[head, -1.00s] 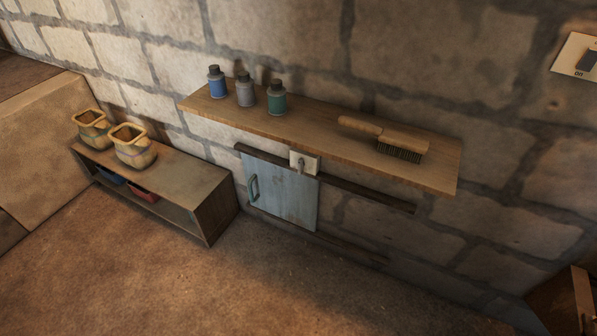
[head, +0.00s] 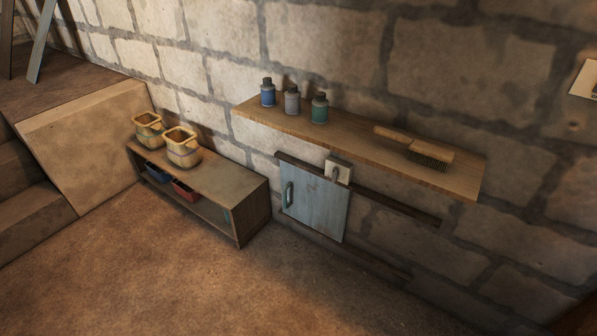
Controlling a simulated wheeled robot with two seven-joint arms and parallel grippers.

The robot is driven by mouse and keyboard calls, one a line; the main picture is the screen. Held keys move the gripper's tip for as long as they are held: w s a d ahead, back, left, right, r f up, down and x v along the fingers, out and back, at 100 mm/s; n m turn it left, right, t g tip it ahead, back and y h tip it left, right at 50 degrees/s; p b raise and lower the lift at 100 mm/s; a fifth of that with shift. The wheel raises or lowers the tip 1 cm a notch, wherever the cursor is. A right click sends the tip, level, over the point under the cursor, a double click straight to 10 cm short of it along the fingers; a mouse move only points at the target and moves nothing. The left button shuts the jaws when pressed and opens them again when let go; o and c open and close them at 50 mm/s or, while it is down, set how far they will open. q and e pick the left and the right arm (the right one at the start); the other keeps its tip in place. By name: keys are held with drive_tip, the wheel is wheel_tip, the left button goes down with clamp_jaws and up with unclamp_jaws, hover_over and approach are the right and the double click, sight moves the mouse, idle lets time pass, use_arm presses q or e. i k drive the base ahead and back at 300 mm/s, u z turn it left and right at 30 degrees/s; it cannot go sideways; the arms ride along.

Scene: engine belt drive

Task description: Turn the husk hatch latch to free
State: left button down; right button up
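In the head view, a small pale blue hatch door (head: 315,205) sits low on the stone wall under a wooden shelf. The lever's exact angle is too small to tell. The hatch looks shut against the wall. Neither of my grippers is in view.
The wooden shelf (head: 370,145) above the hatch holds several items: three small bottles (head: 292,100) and a brush (head: 416,147). A low cabinet (head: 220,185) with two yellow pots (head: 182,147) stands left of the hatch. The floor (head: 200,285) in front is clear.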

sight(335, 173)
drive_tip(key=u, duration=0.9)
drive_tip(key=i, duration=1.35)
drive_tip(key=z, duration=0.25)
drive_tip(key=i, duration=1.05)
drive_tip(key=z, duration=1.45)
drive_tip(key=i, duration=0.2)
